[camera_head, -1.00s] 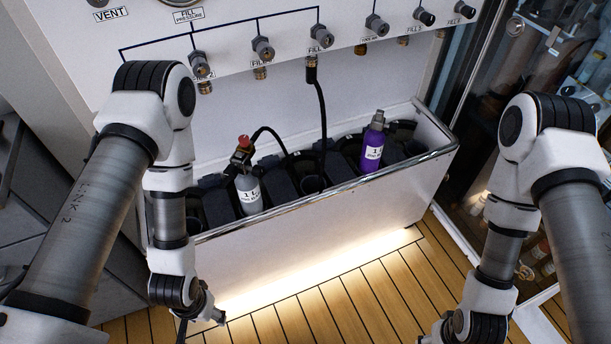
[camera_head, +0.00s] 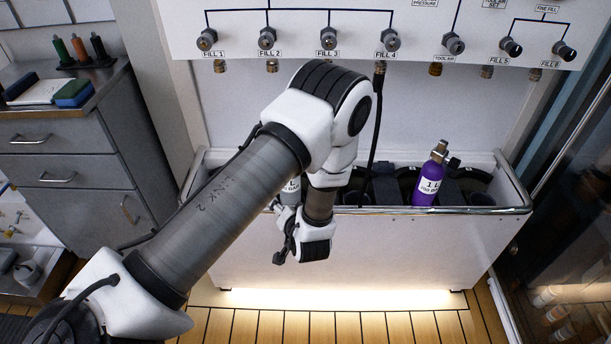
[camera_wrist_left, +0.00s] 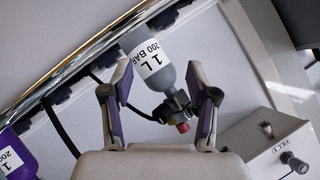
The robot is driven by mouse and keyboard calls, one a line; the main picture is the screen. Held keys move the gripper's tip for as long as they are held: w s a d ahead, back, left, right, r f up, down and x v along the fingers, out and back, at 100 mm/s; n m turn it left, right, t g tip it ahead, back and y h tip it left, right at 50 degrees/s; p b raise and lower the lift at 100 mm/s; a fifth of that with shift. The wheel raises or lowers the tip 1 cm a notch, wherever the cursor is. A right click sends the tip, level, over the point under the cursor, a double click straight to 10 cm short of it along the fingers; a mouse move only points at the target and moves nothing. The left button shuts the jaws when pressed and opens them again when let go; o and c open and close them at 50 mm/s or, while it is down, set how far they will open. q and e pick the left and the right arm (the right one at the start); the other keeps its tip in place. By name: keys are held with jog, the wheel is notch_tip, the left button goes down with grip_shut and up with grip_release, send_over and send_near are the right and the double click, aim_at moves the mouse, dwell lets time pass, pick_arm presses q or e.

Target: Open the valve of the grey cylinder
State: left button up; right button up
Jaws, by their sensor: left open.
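The grey cylinder (camera_head: 291,191), labelled 1 L, stands in the white trough, mostly hidden behind my left arm in the head view. In the left wrist view the grey cylinder (camera_wrist_left: 150,55) shows its label, with a black valve (camera_wrist_left: 172,105) and red knob (camera_wrist_left: 183,127) at its end. My left gripper (camera_wrist_left: 159,75) is open there, with one finger either side of the cylinder's neck and valve; whether they touch is unclear. In the head view my left gripper (camera_head: 287,236) is at the trough's front, partly hidden by its own wrist. My right gripper is out of view.
A purple cylinder (camera_head: 428,182) stands in the trough (camera_head: 370,245) to the right. A black hose (camera_head: 377,125) hangs from the FILL 4 fitting (camera_head: 388,40). A grey drawer cabinet (camera_head: 70,160) stands at left. Wooden floor lies in front.

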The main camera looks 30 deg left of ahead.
pick_arm(q)
jog(key=w+d+r+n+g+y+b, duration=0.1)
jog(key=w+d+r+n+y+b, duration=0.25)
jog(key=b, duration=0.55)
jog(key=w+d+r+n+g+y+b, duration=0.1)
jog(key=w+r+n+y+b, duration=0.1)
jog(key=w+n+y+b, duration=0.5)
jog(key=a+h+b, duration=0.1)
jog(key=a, duration=0.1)
jog(key=a+h+b, duration=0.1)
jog(key=a, duration=0.1)
jog(key=w+a+m+h+b, duration=0.1)
jog(key=a+b, duration=0.1)
jog(key=shift+w+a+r, duration=0.1)
jog(key=shift+a+r, duration=0.1)
jog(key=shift+a, duration=0.2)
jog(key=shift+w+a+r, duration=0.1)
jog(key=shift+w+a, duration=0.05)
jog(key=shift+a, duration=0.25)
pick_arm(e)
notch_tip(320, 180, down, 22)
pick_arm(q)
jog(key=shift+c, duration=0.3)
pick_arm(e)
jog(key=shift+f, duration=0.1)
pick_arm(q)
grip_shut()
